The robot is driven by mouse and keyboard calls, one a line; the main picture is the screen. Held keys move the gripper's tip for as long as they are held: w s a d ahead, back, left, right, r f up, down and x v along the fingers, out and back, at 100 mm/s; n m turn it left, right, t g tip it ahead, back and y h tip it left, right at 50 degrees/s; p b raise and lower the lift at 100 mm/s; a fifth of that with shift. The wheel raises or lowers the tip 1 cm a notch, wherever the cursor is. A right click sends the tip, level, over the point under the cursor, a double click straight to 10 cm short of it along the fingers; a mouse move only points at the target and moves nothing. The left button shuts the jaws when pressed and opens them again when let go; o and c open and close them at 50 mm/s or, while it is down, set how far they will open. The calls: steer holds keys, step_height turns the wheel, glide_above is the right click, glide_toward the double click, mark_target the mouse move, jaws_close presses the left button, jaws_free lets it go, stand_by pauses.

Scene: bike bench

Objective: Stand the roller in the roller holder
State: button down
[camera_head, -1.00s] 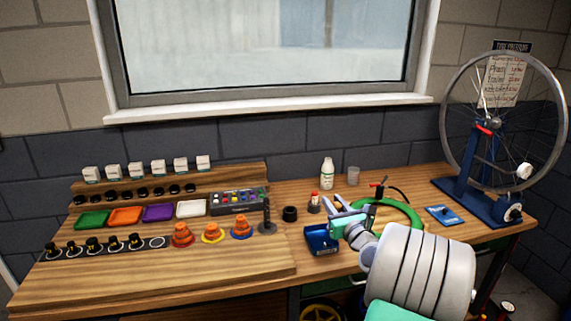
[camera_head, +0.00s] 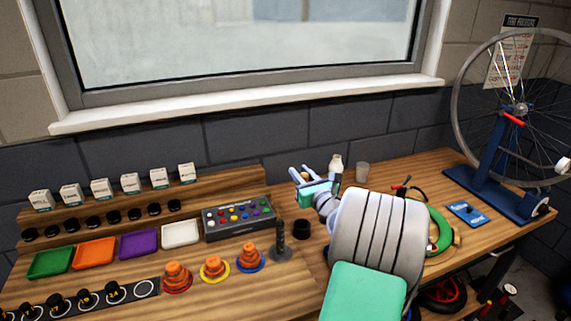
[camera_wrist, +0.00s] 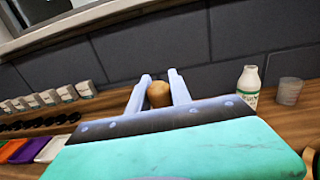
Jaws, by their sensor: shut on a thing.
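My gripper (camera_head: 299,174) is raised above the back of the bench, left of the white bottle. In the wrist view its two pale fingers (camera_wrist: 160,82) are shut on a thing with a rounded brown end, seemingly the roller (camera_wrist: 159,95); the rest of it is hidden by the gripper. A short black round cup (camera_head: 303,229), which looks like the roller holder, stands on the bench below the gripper, in front of the wall. The gripper and its load are apart from it.
A black post on a round base (camera_head: 279,242) stands just left of the cup. Orange stacked cones (camera_head: 214,267), a button box (camera_head: 238,217) and coloured trays (camera_head: 138,243) lie further left. A white bottle (camera_head: 336,165) and clear cup (camera_head: 362,172) stand to the right.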

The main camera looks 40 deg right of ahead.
step_height(320, 180, down, 6)
steer(key=b, duration=0.6)
steer(key=shift+w+r, duration=0.1)
steer(key=shift+p, duration=0.3)
steer(key=shift+f+b, duration=1.4)
steer(key=shift+f, duration=0.95)
stand_by(0.9)
steer(key=c, duration=1.1)
jaws_free()
